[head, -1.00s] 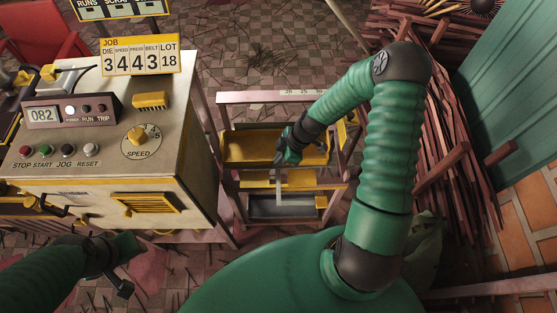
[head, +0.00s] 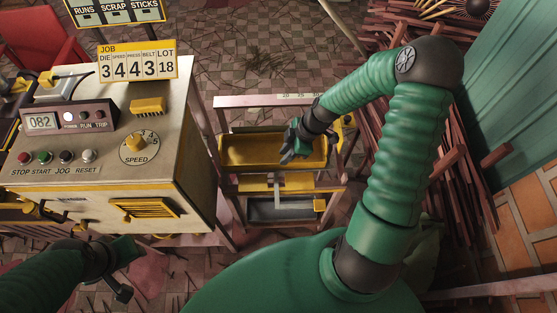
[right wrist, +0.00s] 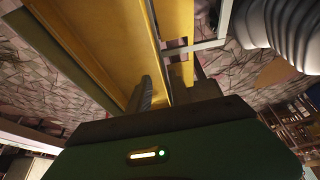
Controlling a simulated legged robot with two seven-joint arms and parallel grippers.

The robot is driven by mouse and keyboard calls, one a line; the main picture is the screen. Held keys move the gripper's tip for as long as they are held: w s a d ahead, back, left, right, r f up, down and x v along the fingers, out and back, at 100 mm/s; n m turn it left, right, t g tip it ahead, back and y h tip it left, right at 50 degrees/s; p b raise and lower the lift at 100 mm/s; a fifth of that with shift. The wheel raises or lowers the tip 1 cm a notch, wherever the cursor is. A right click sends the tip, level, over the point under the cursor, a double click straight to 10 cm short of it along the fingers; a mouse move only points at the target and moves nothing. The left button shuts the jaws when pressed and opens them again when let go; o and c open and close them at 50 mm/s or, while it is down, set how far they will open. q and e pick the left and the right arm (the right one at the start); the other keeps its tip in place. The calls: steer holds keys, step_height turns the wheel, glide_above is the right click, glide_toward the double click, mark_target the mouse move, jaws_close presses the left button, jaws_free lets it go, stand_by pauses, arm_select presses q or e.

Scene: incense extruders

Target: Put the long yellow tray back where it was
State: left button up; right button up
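The long yellow tray (head: 240,153) lies lengthwise across the upper level of a pinkish metal rack (head: 232,101), right of the machine. My right gripper (head: 288,154) is over the right half of the tray, pointing down to the left. In the right wrist view its two dark fingers (right wrist: 172,92) stand apart, and long yellow surfaces (right wrist: 98,38) run close to and behind them. I see no firm grip, and contact with the tray is unclear. My left gripper (head: 123,270) hangs at the lower left, away from the tray; its finger opening is unclear.
The beige machine (head: 185,130) with dials and buttons stands close left of the rack. A grey bin (head: 270,211) sits on the rack's lower level. Piled reddish sticks (head: 448,160) lie to the right. Open tiled floor (head: 270,55) is behind.

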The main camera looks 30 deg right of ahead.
steer(key=v, duration=0.5)
steer(key=s+a+r+m+h, duration=0.2)
steer(key=s+a+r+m, duration=0.1)
steer(key=a+m, duration=0.3)
steer(key=s+a+r+m+h, duration=0.2)
steer(key=s+a+r+m, duration=0.1)
steer(key=a+r+m, duration=0.1)
steer(key=shift+s+a+r+m, duration=0.35)
steer(key=shift+s+a+m, duration=0.05)
steer(key=shift+a+m, duration=0.55)
steer(key=shift+d, duration=0.1)
